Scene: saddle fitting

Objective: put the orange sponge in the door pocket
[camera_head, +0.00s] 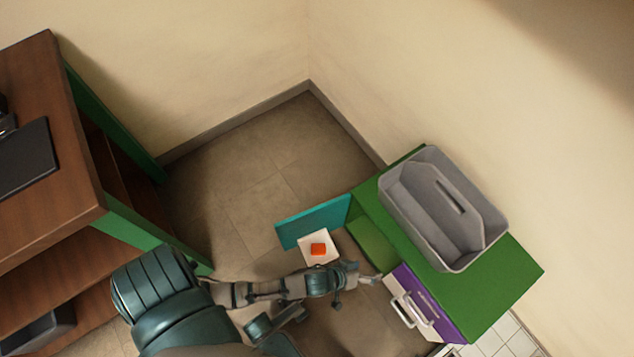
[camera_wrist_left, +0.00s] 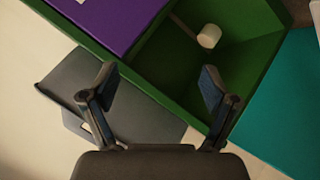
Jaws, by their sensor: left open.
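The orange sponge (camera_head: 318,249) lies within the outline of the white door pocket (camera_head: 306,241) in the head view. The pocket is beside the inner side of the open teal door (camera_head: 313,222); the door also shows in the left wrist view (camera_wrist_left: 290,105). My left gripper (camera_head: 371,276) is to the right of and below the sponge, apart from it, near the front of the green cabinet. In the left wrist view my left gripper (camera_wrist_left: 158,76) is open, with nothing between its fingers. The sponge is not in that view. My right gripper is not in view.
The green cabinet (camera_head: 515,273) carries a grey divided bin (camera_head: 480,215). Its open compartment (camera_wrist_left: 240,65) holds a white cylinder-shaped piece (camera_wrist_left: 209,36). A purple drawer front (camera_wrist_left: 110,22) is beside it. A brown-topped shelf unit (camera_head: 65,175) stands left. Floor beyond the door is clear.

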